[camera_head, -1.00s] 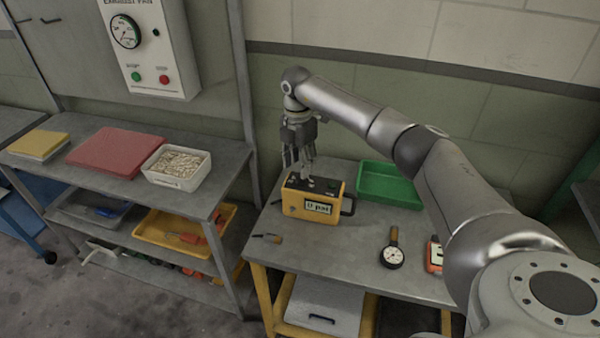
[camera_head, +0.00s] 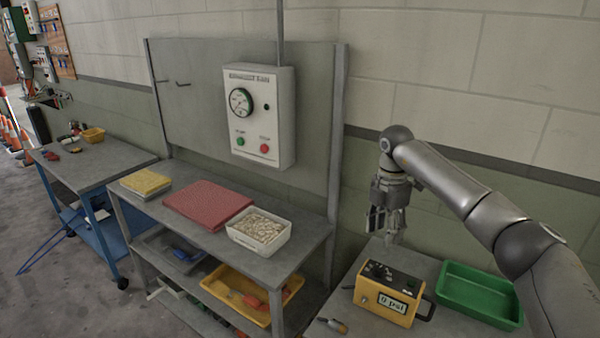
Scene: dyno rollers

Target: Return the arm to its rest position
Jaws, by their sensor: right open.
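My right arm comes in from the right edge, and its gripper (camera_head: 383,226) points down. The gripper is open and empty, behind and above the yellow pressure box (camera_head: 388,291), apart from it. The box reads "0 psi" and stands on the grey table (camera_head: 345,318) at the lower right. My left gripper is not in view.
A green tray (camera_head: 479,294) stands right of the box, below my arm. A small tool (camera_head: 333,325) lies at the table's left. A shelf with a white bin (camera_head: 259,231), a red stack (camera_head: 207,205) and a yellow tray (camera_head: 236,294) stands left. An exhaust fan panel (camera_head: 262,116) hangs behind.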

